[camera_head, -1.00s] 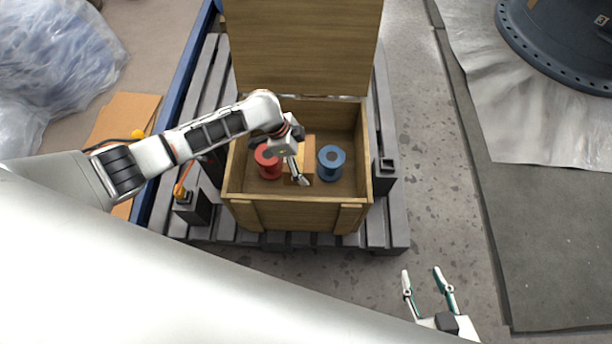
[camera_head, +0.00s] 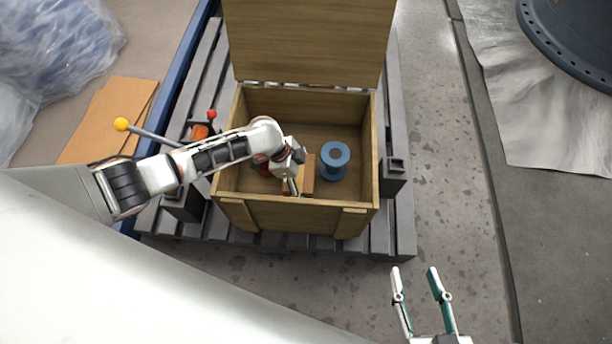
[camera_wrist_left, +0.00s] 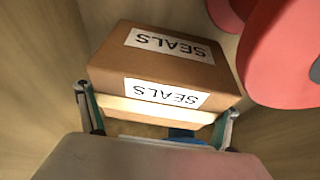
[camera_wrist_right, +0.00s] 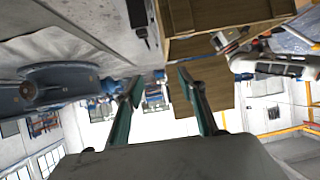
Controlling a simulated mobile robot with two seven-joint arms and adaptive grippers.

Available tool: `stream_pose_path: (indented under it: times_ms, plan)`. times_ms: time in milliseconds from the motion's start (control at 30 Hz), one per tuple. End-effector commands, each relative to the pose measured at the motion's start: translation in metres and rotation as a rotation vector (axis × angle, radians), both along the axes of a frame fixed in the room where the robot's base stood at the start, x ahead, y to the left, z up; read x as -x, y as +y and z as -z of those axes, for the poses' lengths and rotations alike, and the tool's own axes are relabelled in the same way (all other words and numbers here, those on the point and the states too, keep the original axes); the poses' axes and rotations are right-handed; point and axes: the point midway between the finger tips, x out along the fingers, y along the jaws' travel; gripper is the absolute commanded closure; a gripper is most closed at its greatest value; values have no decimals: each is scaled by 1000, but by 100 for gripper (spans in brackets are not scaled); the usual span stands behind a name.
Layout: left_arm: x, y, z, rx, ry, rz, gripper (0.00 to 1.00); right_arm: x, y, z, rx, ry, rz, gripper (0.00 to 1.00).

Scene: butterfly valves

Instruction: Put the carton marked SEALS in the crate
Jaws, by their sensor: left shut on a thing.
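The brown carton marked SEALS (camera_wrist_left: 165,70) fills the middle of the left wrist view, with its white labels facing the camera. It also shows small and partly covered in the head view (camera_head: 307,174). My left gripper (camera_head: 293,187) is shut on the carton, one finger at each side of it. Both are within the walls of the open wooden crate (camera_head: 285,214), near its front wall. I cannot tell whether the carton touches the crate floor. My right gripper (camera_head: 415,271) is open and empty, outside the crate at lower right.
A blue spool (camera_head: 335,160) stands in the crate, right of the carton. A red spool (camera_wrist_left: 285,50) is close beside the carton, mostly hidden by my arm in the head view. The raised lid (camera_head: 305,40) stands behind. The crate sits on a grey pallet (camera_head: 402,225).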

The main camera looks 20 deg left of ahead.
Motion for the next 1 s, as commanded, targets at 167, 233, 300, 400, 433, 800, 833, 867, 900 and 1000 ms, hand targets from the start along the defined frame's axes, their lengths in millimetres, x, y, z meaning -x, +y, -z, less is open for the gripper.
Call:
stream_pose_path:
  times_ms: [167,233,300,400,433,800,833,867,900,1000]
  plan:
    - [-3,0,-4,-1,-6,1,64,-7,1,-9,-5,-22,2,60]
    - [-2,0,-2,0,-5,0,64,-6,1,-6,-4,-17,1,60]
    - [-2,0,1,0,-3,0,64,-4,0,-2,-2,-10,0,60]
    - [-1,1,1,-2,-3,1,0,-3,0,-3,-1,-9,-1,60]
    - [-1,1,1,-2,-3,1,0,-3,0,-3,-2,-9,-2,60]
    - [-4,4,-15,-2,-10,1,0,-6,-2,-11,9,-25,-4,60]
    - [-4,6,-20,-2,-12,1,0,-7,-3,-12,14,-28,-5,60]
    - [-5,8,-26,-3,-14,2,0,-8,-4,-13,20,-30,-5,60]
    - [-4,11,-34,-3,-15,1,0,-8,-6,-13,30,-31,-7,60]
    - [-4,18,-56,-3,-20,0,0,-5,-15,-8,68,-18,-10,60]
